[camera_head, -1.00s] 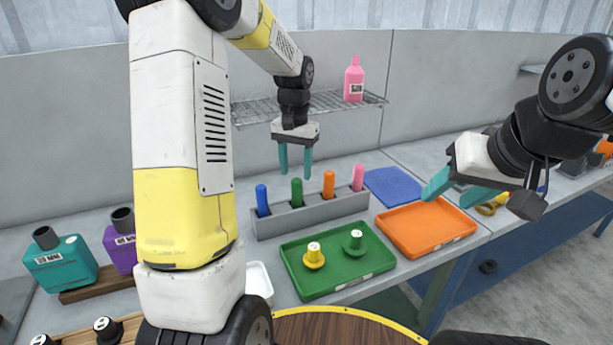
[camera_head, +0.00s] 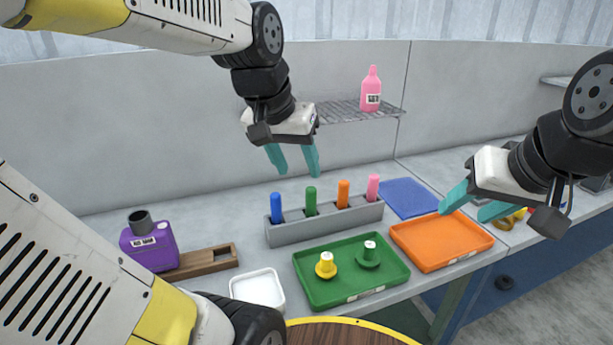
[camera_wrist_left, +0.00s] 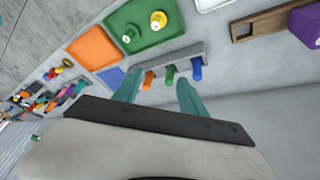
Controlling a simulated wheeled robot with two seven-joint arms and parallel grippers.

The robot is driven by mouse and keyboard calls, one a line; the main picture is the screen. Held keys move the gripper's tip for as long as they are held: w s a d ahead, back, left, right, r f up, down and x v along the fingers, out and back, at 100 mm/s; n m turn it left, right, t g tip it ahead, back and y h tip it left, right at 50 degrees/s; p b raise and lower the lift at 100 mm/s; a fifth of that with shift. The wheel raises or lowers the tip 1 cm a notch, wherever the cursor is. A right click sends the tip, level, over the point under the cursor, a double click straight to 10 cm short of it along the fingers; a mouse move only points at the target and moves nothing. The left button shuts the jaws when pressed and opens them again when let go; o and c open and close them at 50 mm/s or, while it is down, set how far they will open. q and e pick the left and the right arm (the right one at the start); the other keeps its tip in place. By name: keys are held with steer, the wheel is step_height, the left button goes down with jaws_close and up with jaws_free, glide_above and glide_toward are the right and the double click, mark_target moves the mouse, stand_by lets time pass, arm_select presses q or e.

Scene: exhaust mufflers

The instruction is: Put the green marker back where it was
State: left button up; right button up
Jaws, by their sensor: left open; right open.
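The green marker (camera_head: 311,201) stands upright in a slot of the grey holder (camera_head: 327,225), between the blue marker (camera_head: 276,207) and the orange marker (camera_head: 342,193). A pink marker (camera_head: 373,187) stands at the holder's right end. My left gripper (camera_head: 292,160) is open and empty, above and behind the holder, apart from the markers. In the left wrist view the green marker (camera_wrist_left: 170,74) shows between and beyond the open fingers. My right gripper (camera_head: 468,207) is open and empty above the orange tray (camera_head: 440,262).
A green tray (camera_head: 322,297) with a yellow and a green knobbed piece lies before the holder.

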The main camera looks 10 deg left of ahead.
arm_select(q)
steer(key=shift+t+h, duration=0.3)
steer(key=shift+t, duration=0.4)
steer(key=s, duration=0.3)
steer(key=s+f, duration=0.1)
steer(key=s, duration=0.1)
steer(key=shift+s+d, duration=0.25)
steer(key=shift+d, duration=0.1)
stand_by(0.4)
